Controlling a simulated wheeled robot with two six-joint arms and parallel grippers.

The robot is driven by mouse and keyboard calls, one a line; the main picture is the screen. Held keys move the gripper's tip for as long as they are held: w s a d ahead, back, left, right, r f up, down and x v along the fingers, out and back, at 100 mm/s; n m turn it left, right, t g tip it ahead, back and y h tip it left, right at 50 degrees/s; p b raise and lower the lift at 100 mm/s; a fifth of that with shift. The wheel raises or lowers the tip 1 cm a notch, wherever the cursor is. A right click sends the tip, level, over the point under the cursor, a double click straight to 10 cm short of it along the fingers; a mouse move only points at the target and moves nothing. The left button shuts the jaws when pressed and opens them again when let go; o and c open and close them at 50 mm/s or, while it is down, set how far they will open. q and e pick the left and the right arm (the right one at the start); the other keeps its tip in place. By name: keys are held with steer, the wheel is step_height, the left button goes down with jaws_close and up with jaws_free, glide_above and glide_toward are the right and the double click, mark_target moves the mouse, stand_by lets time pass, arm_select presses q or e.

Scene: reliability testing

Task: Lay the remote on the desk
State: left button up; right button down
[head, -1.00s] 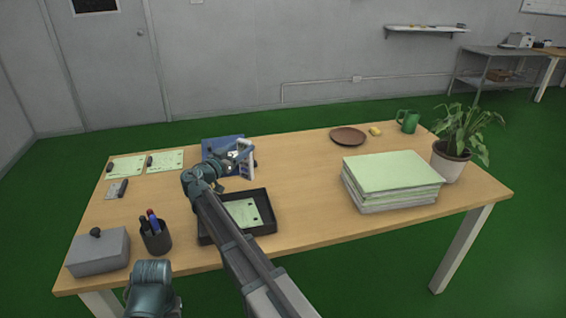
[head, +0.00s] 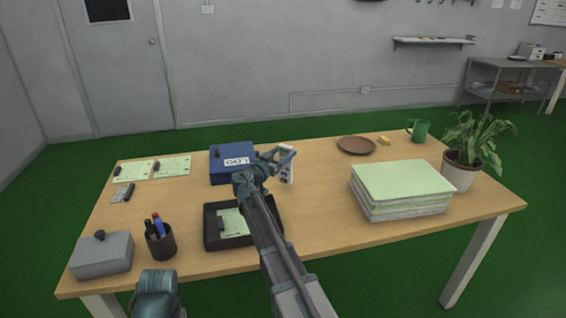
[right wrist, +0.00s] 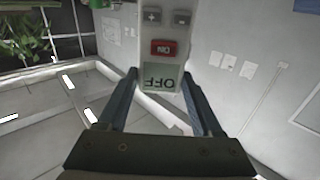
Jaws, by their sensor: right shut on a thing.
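The remote (head: 287,169) is a pale, slim handset held upright above the desk (head: 320,210). In the right wrist view the remote (right wrist: 163,20) shows grey buttons, a red button and a small screen reading OFF. My right gripper (head: 284,153) is shut on it, with one finger on each side (right wrist: 160,76). It is right of the blue LOG binder (head: 232,172), over the middle of the desk.
A black tray (head: 209,235) with a paper lies below my right arm. A paper stack (head: 402,188), brown plate (head: 356,145), green mug (head: 419,130) and potted plant (head: 461,172) stand right. A pen cup (head: 161,246) and grey box (head: 102,258) stand left. Bare desk lies before the stack.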

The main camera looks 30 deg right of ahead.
arm_select(q)
steer(key=shift+f+b, duration=0.75)
steer(key=shift+f, duration=0.45)
arm_select(e)
steer(key=shift+f, duration=1.2)
steer(key=shift+f, duration=0.2)
arm_select(q)
steer(key=shift+f, duration=0.1)
arm_select(e)
steer(key=shift+c, duration=0.3)
jaws_free()
steer(key=shift+r, duration=0.15)
steer(key=shift+a+r, duration=0.15)
steer(key=shift+o, duration=0.3)
steer(key=v, duration=1.2)
